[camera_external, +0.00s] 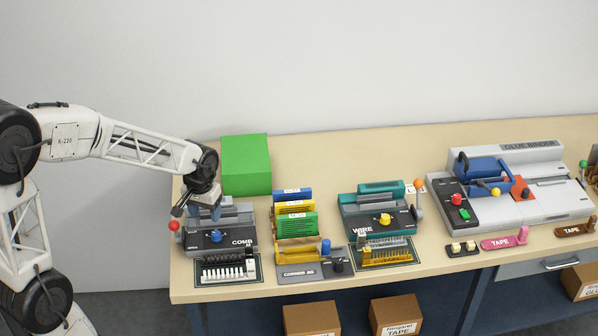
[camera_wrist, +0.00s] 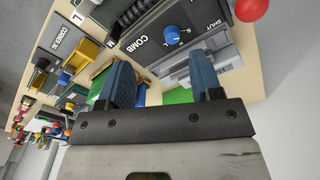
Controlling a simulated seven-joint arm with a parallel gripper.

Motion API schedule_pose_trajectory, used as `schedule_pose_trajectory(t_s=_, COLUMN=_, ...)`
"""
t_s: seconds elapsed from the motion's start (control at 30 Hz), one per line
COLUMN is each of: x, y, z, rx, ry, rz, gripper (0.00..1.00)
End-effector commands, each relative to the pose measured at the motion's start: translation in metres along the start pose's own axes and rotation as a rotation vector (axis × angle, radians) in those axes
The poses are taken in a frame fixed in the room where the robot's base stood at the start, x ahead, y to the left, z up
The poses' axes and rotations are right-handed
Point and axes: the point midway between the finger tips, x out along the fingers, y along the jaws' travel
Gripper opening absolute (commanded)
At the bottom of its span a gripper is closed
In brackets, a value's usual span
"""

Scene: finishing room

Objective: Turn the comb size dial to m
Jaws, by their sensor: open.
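The comb machine (camera_external: 240,236) is a dark grey unit marked COMB at the left end of the bench. It also shows in the wrist view (camera_wrist: 150,32), upside down. Its blue comb size dial (camera_external: 216,236) sits on the top panel; in the wrist view the dial (camera_wrist: 173,33) has small white letters around it, and I cannot tell which one it points at. My gripper (camera_external: 206,212) is over the rear of the machine, behind the dial. In the wrist view my gripper (camera_wrist: 162,80) has its two blue-grey fingers wide apart and empty, with the dial beyond them, not touching.
A red ball-ended lever (camera_external: 174,227) stands at the machine's left side. A green box (camera_external: 246,164) is behind it. Coloured books (camera_external: 296,223) and the teal WIRE machine (camera_external: 375,216) stand to the right.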

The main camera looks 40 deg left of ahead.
Motion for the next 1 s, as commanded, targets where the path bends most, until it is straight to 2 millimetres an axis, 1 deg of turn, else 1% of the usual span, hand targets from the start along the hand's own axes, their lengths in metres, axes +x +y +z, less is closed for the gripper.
schedule_pose_trajectory(t_s=0.03, x=0.009, y=-0.002, z=-0.009, rx=-0.012, ry=-0.010, rz=-0.002, gripper=0.59)
schedule_pose_trajectory(t_s=0.2, x=0.035, y=-0.007, z=-0.034, rx=-0.055, ry=-0.032, rz=-0.008, gripper=0.59)
schedule_pose_trajectory(t_s=0.4, x=0.057, y=-0.011, z=-0.053, rx=-0.087, ry=-0.048, rz=-0.013, gripper=0.59)
schedule_pose_trajectory(t_s=0.6, x=0.064, y=-0.013, z=-0.059, rx=-0.098, ry=-0.053, rz=-0.014, gripper=0.59)
schedule_pose_trajectory(t_s=1.0, x=0.065, y=-0.013, z=-0.058, rx=-0.097, ry=-0.053, rz=-0.014, gripper=0.59)
